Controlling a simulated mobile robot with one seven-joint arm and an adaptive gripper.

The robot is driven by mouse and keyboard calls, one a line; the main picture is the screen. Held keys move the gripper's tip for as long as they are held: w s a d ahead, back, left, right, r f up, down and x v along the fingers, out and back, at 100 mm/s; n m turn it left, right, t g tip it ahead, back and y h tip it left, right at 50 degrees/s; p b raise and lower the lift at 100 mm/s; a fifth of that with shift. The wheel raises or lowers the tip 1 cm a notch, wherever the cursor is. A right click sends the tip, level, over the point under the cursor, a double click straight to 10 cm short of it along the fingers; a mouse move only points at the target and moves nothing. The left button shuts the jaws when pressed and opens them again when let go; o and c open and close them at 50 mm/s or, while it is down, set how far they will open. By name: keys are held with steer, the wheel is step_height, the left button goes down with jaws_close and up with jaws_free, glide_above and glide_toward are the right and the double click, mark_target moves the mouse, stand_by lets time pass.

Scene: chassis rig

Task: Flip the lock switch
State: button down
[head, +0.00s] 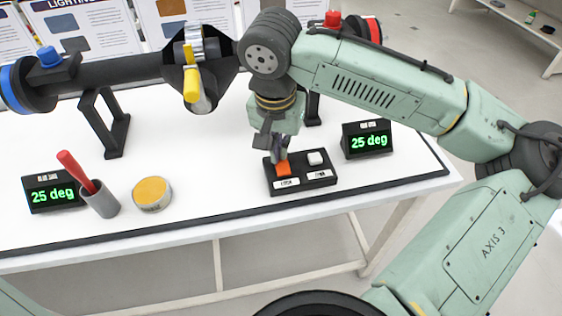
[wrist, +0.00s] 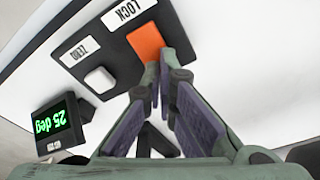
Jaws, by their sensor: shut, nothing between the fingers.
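The lock switch is an orange rocker (head: 283,169) on a black switch box (head: 318,182) near the table's front edge. In the wrist view the orange switch (wrist: 146,42) sits beside a white label reading LOCK (wrist: 129,11). My gripper (head: 279,158) points down at the orange switch, its fingers shut and empty. In the wrist view the fingertips of my gripper (wrist: 158,68) are at the switch's lower edge; I cannot tell whether they touch it. Part of the switch is hidden behind the fingers.
A white button (head: 316,158) labelled ZERO is beside the lock switch. Displays reading 25 deg stand at right (head: 367,139) and left (head: 51,187). A grey cup with a red-handled tool (head: 101,201) and a round tin (head: 152,194) are left. A black shaft (head: 120,70) lies behind.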

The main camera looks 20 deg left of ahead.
steer(key=shift+f, duration=0.25)
step_height(320, 180, up, 7)
steer(key=p, duration=0.6)
steer(key=shift+r+p, duration=0.1)
steer(key=shift+p, duration=0.2)
stand_by(0.4)
